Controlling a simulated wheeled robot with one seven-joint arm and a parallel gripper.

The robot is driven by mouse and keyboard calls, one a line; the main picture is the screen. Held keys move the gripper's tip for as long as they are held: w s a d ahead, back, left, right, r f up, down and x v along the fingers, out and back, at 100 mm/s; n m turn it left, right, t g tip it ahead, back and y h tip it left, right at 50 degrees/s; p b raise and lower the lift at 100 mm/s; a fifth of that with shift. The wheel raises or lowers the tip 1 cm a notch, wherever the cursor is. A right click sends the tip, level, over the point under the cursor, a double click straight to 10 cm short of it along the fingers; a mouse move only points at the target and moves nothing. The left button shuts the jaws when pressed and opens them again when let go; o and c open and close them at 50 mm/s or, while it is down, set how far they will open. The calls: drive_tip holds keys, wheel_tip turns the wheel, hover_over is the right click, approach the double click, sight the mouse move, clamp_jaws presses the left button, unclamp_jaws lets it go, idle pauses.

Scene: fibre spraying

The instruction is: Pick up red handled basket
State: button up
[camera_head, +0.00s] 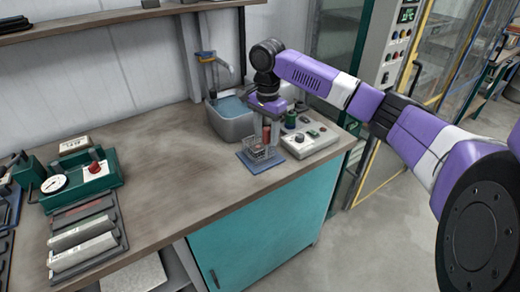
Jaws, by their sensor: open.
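The small wire basket (257,152) stands on a blue-grey mat (248,165) near the front edge of the workbench (165,178). Its upright red handle (267,131) rises toward my gripper (267,118). My purple arm reaches in from the right, and the gripper points down above the basket. The gripper is open. Its fingertips are small in this view, and I cannot tell whether they are around the handle or just above it.
A grey sink (231,118) with a tap (208,58) is close behind the basket. A control box (309,140) with buttons and a green knob stands just right. A green gauge unit (78,180) and trays are at left. The bench middle is clear.

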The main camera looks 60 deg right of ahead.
hover_over(266, 160)
drive_tip(key=shift+d+f+p, duration=0.15)
drive_tip(key=shift+f+p, duration=0.05)
drive_tip(key=shift+f, duration=1.05)
drive_tip(key=shift+d+f+p, duration=0.15)
drive_tip(key=shift+f, duration=1.05)
drive_tip(key=shift+c, duration=0.5)
clamp_jaws()
